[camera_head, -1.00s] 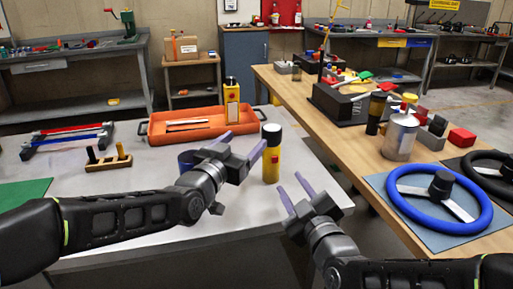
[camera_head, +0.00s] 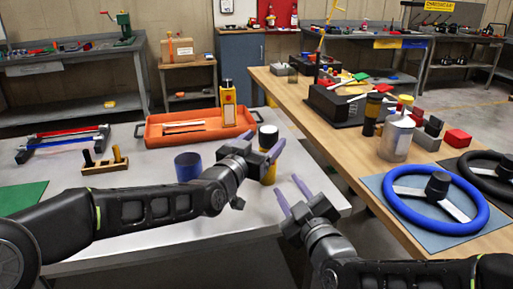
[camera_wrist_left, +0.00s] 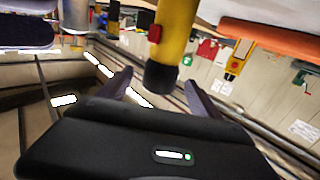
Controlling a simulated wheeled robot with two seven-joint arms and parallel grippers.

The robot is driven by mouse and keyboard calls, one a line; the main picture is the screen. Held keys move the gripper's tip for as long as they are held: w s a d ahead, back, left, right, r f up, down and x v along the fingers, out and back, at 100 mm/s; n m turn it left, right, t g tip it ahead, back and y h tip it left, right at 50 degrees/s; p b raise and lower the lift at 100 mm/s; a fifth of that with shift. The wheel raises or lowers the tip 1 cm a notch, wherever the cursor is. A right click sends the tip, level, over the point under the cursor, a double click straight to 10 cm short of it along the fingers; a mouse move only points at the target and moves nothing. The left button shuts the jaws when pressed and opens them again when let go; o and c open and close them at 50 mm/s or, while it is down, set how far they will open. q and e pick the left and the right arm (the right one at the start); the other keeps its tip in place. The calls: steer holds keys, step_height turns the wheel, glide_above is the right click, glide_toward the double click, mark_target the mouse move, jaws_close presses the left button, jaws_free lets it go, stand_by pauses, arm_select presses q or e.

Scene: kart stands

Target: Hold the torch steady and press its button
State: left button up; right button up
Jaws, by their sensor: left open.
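The torch (camera_head: 268,138) stands upright near the right edge of the grey table, with a black top and yellow body. In the left wrist view the torch (camera_wrist_left: 174,35) shows a red button on its side and a black end. My left gripper (camera_head: 272,158) is open at the torch, its fingers covering part of the body in the head view. In its wrist view the torch's black end lies between the spread fingers (camera_wrist_left: 158,88), with gaps visible on both sides. My right gripper (camera_head: 288,188) is open and empty, lower and right of the torch.
A blue cup (camera_head: 187,168) stands behind my left forearm. An orange tray (camera_head: 157,138) and a yellow box (camera_head: 228,112) are at the table's back. A wooden block with pegs (camera_head: 105,165) is at left. The wooden bench (camera_head: 345,165) holds a blue steering wheel (camera_head: 398,207).

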arm_select(q)
steer(key=shift+x, duration=1.7)
jaws_close()
arm_select(e)
jaws_close()
stand_by(0.8)
